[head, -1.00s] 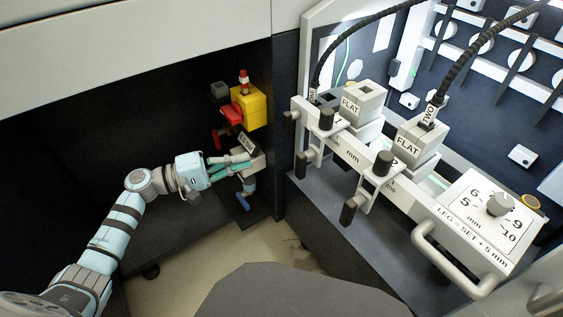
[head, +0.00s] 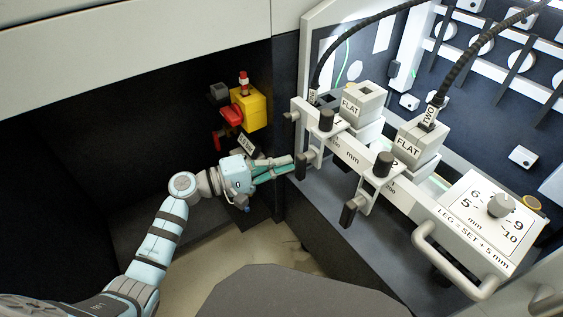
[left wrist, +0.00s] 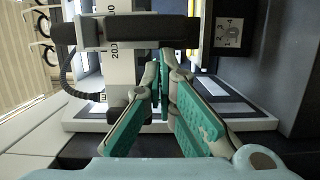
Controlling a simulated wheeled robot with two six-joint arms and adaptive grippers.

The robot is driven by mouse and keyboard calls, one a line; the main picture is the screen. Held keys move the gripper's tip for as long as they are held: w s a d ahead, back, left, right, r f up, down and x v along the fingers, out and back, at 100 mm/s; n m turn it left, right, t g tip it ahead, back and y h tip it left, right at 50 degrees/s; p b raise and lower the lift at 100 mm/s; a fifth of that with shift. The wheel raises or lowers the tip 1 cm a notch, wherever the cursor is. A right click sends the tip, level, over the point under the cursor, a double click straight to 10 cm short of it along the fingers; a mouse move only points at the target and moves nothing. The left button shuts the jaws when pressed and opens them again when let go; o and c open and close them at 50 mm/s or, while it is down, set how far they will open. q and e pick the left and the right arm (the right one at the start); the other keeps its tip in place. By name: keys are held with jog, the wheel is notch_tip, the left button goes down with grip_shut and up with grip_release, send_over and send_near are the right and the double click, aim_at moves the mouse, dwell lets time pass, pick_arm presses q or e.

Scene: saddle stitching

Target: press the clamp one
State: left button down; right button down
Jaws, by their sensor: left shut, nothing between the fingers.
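Clamp one, the toggle clamp under the stitching head marked 1, hangs on the front of the white beam, and its dark handle (head: 302,165) points down. My left gripper (head: 290,164) is shut and empty, with teal finger pads, and its tips are right beside that handle from the left. In the left wrist view a dark bar (left wrist: 150,32), which looks like the clamp handle, lies across the top, just beyond the fingertips (left wrist: 162,62). I cannot tell whether they touch. My right gripper is not in view.
A second clamp with a dark handle (head: 348,213) hangs to the right on the same beam (head: 375,165). A grey grab handle (head: 455,262) sticks out below the scale panel (head: 480,215). A yellow box with a red knob (head: 249,107) is behind my left arm.

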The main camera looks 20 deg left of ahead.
pick_arm(q)
jog(key=shift+d+f+n, duration=0.1)
jog(key=shift+n, duration=0.2)
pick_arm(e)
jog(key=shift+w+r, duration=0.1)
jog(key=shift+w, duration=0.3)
pick_arm(q)
jog(key=shift+s+f, duration=0.1)
